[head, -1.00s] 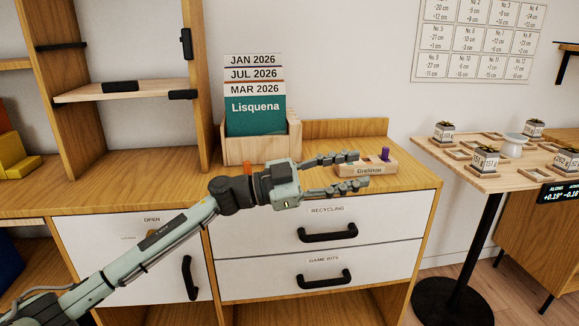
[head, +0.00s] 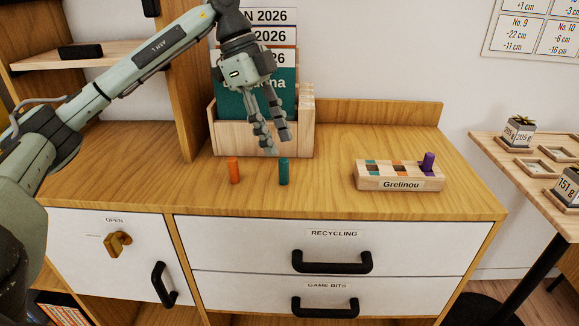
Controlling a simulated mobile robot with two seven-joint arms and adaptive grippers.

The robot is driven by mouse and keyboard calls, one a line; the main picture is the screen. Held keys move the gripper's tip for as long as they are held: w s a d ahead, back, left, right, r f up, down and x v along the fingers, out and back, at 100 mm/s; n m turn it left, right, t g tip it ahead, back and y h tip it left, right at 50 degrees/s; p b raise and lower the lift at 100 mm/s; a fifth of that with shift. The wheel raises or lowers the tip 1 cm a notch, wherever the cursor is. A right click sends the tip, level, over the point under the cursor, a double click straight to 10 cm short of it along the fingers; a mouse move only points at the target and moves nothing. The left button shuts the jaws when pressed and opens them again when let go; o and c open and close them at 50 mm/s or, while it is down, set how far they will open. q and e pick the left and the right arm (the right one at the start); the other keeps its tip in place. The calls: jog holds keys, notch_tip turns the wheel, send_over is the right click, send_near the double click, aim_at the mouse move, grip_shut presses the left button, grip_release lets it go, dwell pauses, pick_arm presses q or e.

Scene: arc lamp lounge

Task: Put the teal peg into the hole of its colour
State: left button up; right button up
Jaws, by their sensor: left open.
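The teal peg (head: 284,171) stands upright on the cabinet top, in front of the wooden card box. My left gripper (head: 274,145) points down just above and behind it in the picture, fingers open and empty. I cannot tell whether a fingertip touches the peg. The wooden peg block (head: 401,184), labelled Grelinou, sits to the right. It has a teal-marked place at its left (head: 371,165), an orange-marked one in the middle and a purple peg (head: 428,163) standing at its right end. My right gripper is not in view.
An orange peg (head: 234,170) stands upright left of the teal peg. The wooden box (head: 229,139) with dated cards is close behind my gripper. The cabinet top (head: 320,185) between teal peg and block is clear.

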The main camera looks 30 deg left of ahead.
aim_at(283, 159)
pick_arm(q)
jog(key=x, duration=0.5)
jog(key=shift+s+f, duration=0.1)
jog(key=shift+f, duration=0.35)
grip_shut()
